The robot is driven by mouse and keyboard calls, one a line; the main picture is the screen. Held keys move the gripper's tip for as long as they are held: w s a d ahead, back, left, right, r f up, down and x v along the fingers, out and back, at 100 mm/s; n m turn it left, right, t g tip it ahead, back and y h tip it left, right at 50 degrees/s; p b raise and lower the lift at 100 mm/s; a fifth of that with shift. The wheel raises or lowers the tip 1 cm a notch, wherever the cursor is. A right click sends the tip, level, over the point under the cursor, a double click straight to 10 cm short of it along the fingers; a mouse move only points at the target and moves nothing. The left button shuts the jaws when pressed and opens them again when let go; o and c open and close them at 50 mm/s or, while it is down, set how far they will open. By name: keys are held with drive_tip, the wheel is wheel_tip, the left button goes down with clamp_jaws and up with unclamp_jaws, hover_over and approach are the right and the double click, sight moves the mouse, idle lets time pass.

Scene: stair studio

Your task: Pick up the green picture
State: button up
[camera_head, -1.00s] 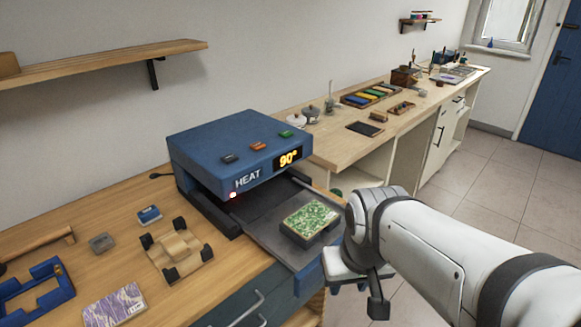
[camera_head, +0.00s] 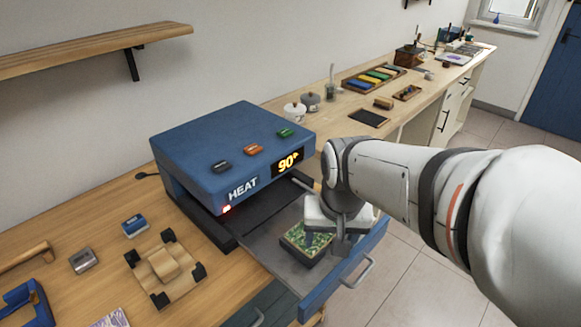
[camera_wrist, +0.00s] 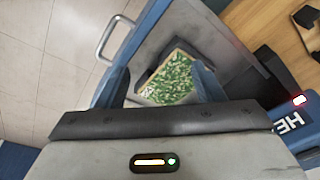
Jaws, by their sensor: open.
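The green picture (camera_head: 303,243), a mottled green and white panel with a pale edge, lies flat on a dark block on the grey tray (camera_head: 262,250) pulled out from the blue heat press (camera_head: 232,150). My gripper (camera_head: 338,238) hangs over its right side and hides part of it. In the wrist view the green picture (camera_wrist: 168,82) shows between the two fingers of my gripper (camera_wrist: 165,88), which is open and empty. I cannot tell whether a finger touches it.
The press's upper body overhangs the tray's back end. A blue front with a metal handle (camera_head: 358,272) bounds the tray on the right. A wooden jig (camera_head: 165,268), a blue block (camera_head: 134,225) and a purple panel (camera_head: 110,318) lie on the left bench. A wooden shelf (camera_head: 80,50) is above.

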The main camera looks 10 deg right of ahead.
drive_tip(key=o, duration=0.8)
drive_tip(key=w+m+p, duration=0.1)
drive_tip(key=w+m, duration=0.1)
drive_tip(key=w, duration=0.1)
drive_tip(key=w+m+g+p, duration=0.1)
drive_tip(key=w+m+p, duration=0.1)
drive_tip(key=w+m, duration=0.1)
drive_tip(key=w+m+g+p, duration=0.1)
drive_tip(key=w+m, duration=0.2)
drive_tip(key=w, duration=0.1)
drive_tip(key=shift+w+a+p, duration=0.15)
drive_tip(key=shift+w+p, duration=0.15)
drive_tip(key=shift+p, duration=0.05)
drive_tip(key=shift+w+f, duration=0.1)
drive_tip(key=shift+f, duration=0.2)
drive_tip(key=shift+s+f+p, duration=0.2)
drive_tip(key=shift+f+p, duration=0.3)
drive_tip(key=shift+f, duration=3.15)
